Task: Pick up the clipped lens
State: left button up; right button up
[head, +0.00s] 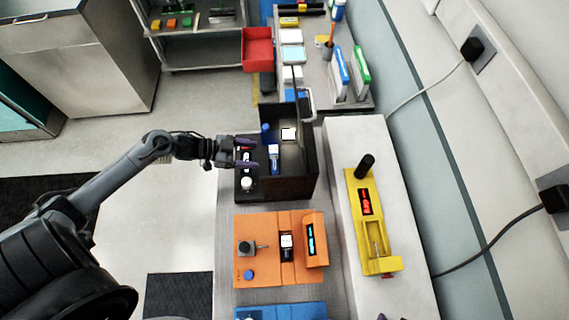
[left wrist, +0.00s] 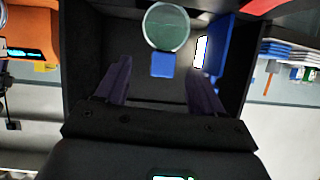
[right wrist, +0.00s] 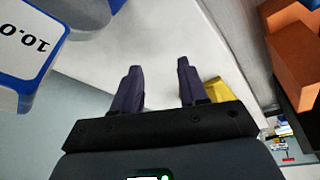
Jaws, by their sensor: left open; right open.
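The clipped lens is a round, pale green disc (left wrist: 167,27) with a blue clip (left wrist: 165,65) below it in the left wrist view. It is inside or over a dark, open-topped box. In the head view a blue and white piece (head: 274,158) in that box appears to be the same item; its disc is not clear there. My left gripper (head: 256,153) is open and empty at the box's left side. In its wrist view the fingers (left wrist: 160,85) point toward the clip, apart from it. My right gripper (right wrist: 160,80) is open and empty over a pale surface.
The dark box (head: 308,178) has a tall right wall and a lit white square (head: 289,134). An orange module (head: 262,268) stands nearer on the bench. A yellow module (head: 360,222) stands on the right ledge. A red bin (head: 257,48) is behind.

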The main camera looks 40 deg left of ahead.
aim_at(277, 153)
pick_arm(q)
jog(key=shift+w+a+f+h, duration=0.1)
jog(key=shift+w+a+h, duration=0.2)
jog(key=x, duration=0.5)
jog(key=w+d, duration=0.3)
jog(key=shift+f, duration=0.35)
jog(key=shift+w+d+f, duration=0.25)
jog(key=shift+d, duration=0.1)
jog(key=c, duration=1.1)
